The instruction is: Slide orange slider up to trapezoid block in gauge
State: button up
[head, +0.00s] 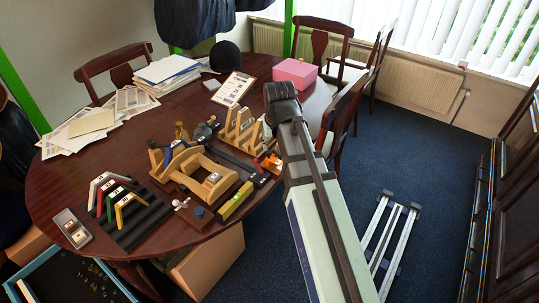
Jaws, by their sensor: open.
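Something small and bright orange (272,163) lies at the right edge of the table, just left of my arm. It may be the orange slider, but it is partly covered and too small to tell. A long dark bar (236,163) runs along the table towards it and may be the gauge. I cannot make out a trapezoid block in it. My arm reaches in from the lower right and ends over the table's right side. My gripper's fingers do not show; the arm hides that spot.
A wooden frame (162,168) with an arched piece stands left of the dark bar. A wooden stand (240,128) is behind it. A ribbed black rack (137,228) with coloured angled pieces is at the front left. A pink box (295,73) and papers (168,70) lie further back.

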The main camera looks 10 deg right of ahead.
jog(key=t, duration=0.1)
send_near(269, 152)
jog(key=x, duration=0.8)
jog(key=shift+w+f, duration=0.1)
jog(key=shift+f, duration=0.2)
dwell(0.4)
grip_shut()
